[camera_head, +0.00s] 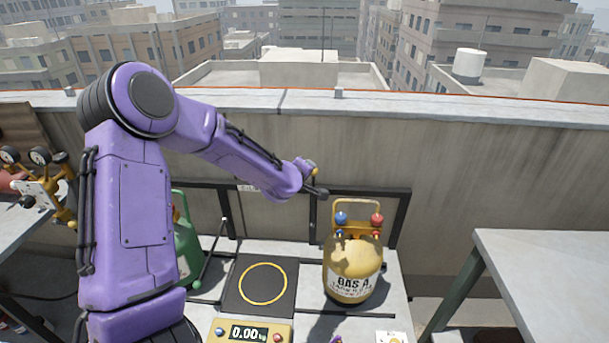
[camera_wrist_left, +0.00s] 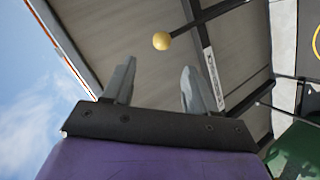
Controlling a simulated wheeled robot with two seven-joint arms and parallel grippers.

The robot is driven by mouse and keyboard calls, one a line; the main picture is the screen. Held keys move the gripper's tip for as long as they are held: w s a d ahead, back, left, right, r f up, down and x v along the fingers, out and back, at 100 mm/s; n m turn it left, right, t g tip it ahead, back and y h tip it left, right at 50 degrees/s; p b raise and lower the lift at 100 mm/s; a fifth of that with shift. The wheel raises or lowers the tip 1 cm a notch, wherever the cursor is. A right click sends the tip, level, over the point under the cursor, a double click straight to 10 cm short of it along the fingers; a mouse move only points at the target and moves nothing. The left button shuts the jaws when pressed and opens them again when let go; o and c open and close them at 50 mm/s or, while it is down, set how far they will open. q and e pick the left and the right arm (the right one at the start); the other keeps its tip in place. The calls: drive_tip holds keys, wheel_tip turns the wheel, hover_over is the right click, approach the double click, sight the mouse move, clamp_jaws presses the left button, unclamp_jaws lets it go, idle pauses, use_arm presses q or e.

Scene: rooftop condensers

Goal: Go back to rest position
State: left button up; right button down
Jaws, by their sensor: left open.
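My left arm, purple, reaches from the left across the head view. Its gripper (camera_head: 316,187) is above the bench, in front of the low wall and up and left of the yellow cylinder. In the left wrist view the two grey fingers (camera_wrist_left: 157,80) stand apart with nothing between them. A yellow ball (camera_wrist_left: 162,41) on a dark rod is beyond the fingertips in that view, apart from them.
A yellow GAS A cylinder (camera_head: 352,272) stands upright on the bench. Left of it lies a bare black pad (camera_head: 283,306) with a yellow ring; the display (camera_head: 249,333) reads 0.00. A green cylinder (camera_head: 188,240) is partly behind my arm. A grey table (camera_head: 560,280) is right.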

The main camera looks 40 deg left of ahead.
use_arm(q)
drive_tip(key=shift+d+r, duration=0.1)
drive_tip(key=s+d+f+m+g+b, duration=0.1)
drive_tip(key=s+d+f+m+g, duration=0.15)
drive_tip(key=s+d+f, duration=0.6)
drive_tip(key=s+d+f+m+g+b, duration=0.1)
drive_tip(key=s+d+f+m, duration=0.35)
drive_tip(key=f, duration=0.65)
drive_tip(key=s+d+f+m+g, duration=0.1)
drive_tip(key=s+d+f, duration=0.1)
drive_tip(key=s+f, duration=0.2)
drive_tip(key=s+d+f+m+g+h, duration=0.1)
drive_tip(key=s+f, duration=0.4)
drive_tip(key=s, duration=0.6)
drive_tip(key=s+d+f+m+g+h, duration=0.1)
drive_tip(key=s+d+f+g, duration=0.1)
drive_tip(key=s, duration=0.5)
wheel_tip(320, 180, down, 2)
drive_tip(key=shift+s+d+f+m+b, duration=0.2)
drive_tip(key=shift+d+m+b, duration=0.2)
drive_tip(key=shift+d, duration=0.15)
